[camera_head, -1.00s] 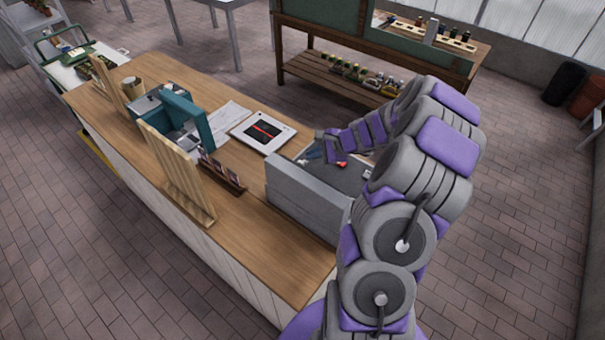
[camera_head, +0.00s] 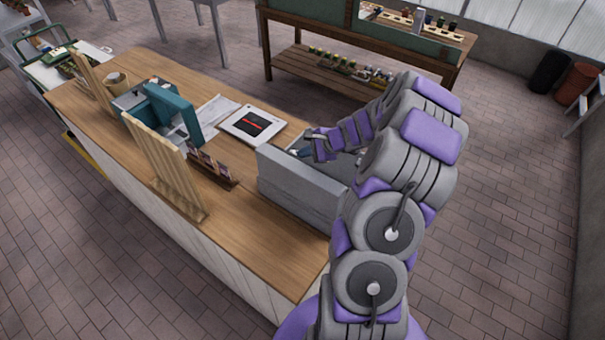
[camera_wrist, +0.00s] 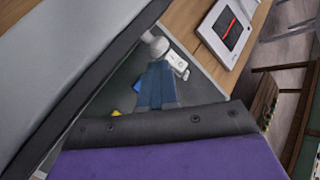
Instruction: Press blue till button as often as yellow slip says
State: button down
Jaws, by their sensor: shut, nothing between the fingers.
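A grey box-like unit (camera_head: 300,190), which looks like the till, stands at the near right end of the wooden counter. My gripper (camera_head: 303,152) reaches over its far side. In the wrist view my blue-grey fingers (camera_wrist: 157,68) are shut and empty over a dark grey surface. A small bright blue patch (camera_wrist: 137,86), perhaps the blue button, shows just left of the fingers. A small yellow patch (camera_wrist: 115,113) lies further left; I cannot tell whether it is the slip. No writing is readable. My fingers and wrist hide part of the surface.
A white tablet-like device (camera_head: 252,125) with a dark face and red line lies beyond the unit. A small white object (camera_wrist: 177,63) is right of my fingertips. A wooden slatted rack (camera_head: 165,165) and a teal machine (camera_head: 172,112) stand further left.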

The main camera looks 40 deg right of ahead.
jog(key=f+b, duration=0.1)
jog(key=f, duration=0.2)
jog(key=shift+d+f+b, duration=0.4)
jog(key=shift+d+f, duration=0.3)
jog(key=shift+f, duration=0.15)
jog(key=shift+a+r, duration=0.1)
jog(key=shift+a, duration=0.4)
jog(key=shift+d, duration=0.2)
jog(key=shift+d, duration=0.2)
jog(key=shift+a, duration=0.3)
jog(key=shift+d, duration=0.2)
